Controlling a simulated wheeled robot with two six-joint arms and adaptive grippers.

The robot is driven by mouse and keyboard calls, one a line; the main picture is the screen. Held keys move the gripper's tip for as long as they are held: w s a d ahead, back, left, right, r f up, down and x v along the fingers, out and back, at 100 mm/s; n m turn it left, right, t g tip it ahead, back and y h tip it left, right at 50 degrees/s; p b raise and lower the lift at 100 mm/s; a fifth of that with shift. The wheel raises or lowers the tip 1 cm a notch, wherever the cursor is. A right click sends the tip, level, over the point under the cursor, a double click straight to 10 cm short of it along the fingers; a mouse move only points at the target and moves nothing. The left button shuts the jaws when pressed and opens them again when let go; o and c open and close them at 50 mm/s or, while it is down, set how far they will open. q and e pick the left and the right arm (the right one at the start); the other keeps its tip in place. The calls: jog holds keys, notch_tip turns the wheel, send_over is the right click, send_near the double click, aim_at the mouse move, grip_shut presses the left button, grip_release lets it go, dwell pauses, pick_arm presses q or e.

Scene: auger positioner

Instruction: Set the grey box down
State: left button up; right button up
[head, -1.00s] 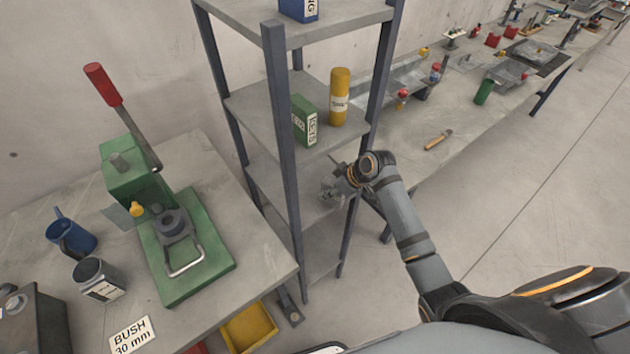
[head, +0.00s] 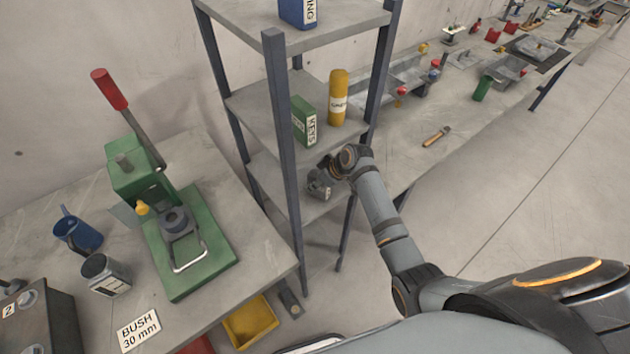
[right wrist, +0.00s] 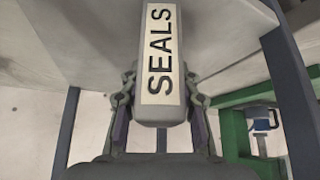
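The grey box (right wrist: 158,55) with a SEALS label fills the upper middle of the right wrist view. My right gripper (right wrist: 160,92) has a finger on each side of it and looks shut on it. In the head view the right gripper (head: 328,174) reaches in at the front right of the shelf rack, with the box (head: 318,187) small and partly hidden by it, over the lower shelf (head: 268,172). I cannot tell whether the box touches that shelf. My left gripper is not in view.
A green KEYS box (head: 304,121) and a yellow cylinder (head: 339,98) stand on the shelf above. A blue box (head: 297,11) is on the top shelf. Blue-grey rack posts (head: 283,150) flank the opening. A green press (head: 190,245) stands on the left bench.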

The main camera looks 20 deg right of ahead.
jog(key=shift+o, duration=1.4)
jog(key=shift+a, duration=0.1)
jog(key=shift+r, duration=0.2)
jog(key=shift+s+d+r, duration=0.15)
jog(key=shift+d+r, duration=0.15)
jog(key=b+v, duration=0.1)
jog(key=v, duration=0.4)
jog(key=shift+s+d+r, duration=0.15)
jog(key=shift+r, duration=0.2)
jog(key=shift+s+r, duration=0.15)
jog(key=shift+r, duration=0.25)
jog(key=shift+d, duration=0.1)
